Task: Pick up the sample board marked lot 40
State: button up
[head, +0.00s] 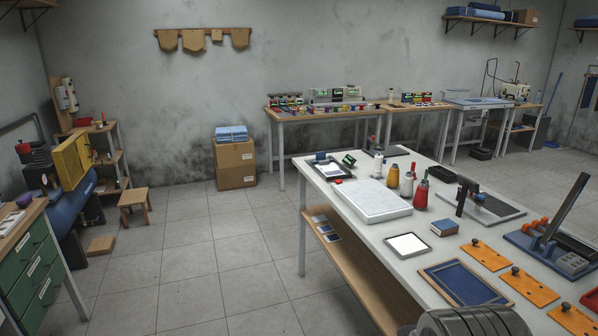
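No lot 40 marking is legible in the head view, so I cannot tell which thing is that sample board. Several flat orange boards with black knobs lie at the right of the near white table, among them one farther back (484,256) and one in the middle (527,288). Some small flat cards (326,228) lie on the wooden shelf under the table; their marks are too small to read. A ribbed grey part at the bottom edge seems to be mine. My gripper's fingers do not show.
The white table (375,240) also bears a white slab (371,200), bottles (420,193), a blue framed tray (453,280) and a dark stand (552,240). Cartons (235,165) stand by the back wall, a stool (134,200) at left. The tiled floor (215,250) left of the table is clear.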

aim_at(328, 169)
jog(key=u, duration=0.2)
jog(key=i, duration=2.2)
jog(key=u, duration=0.45)
jog(key=i, duration=0.7)
jog(key=u, duration=0.45)
jog(key=i, duration=1.05)
jog(key=u, duration=0.25)
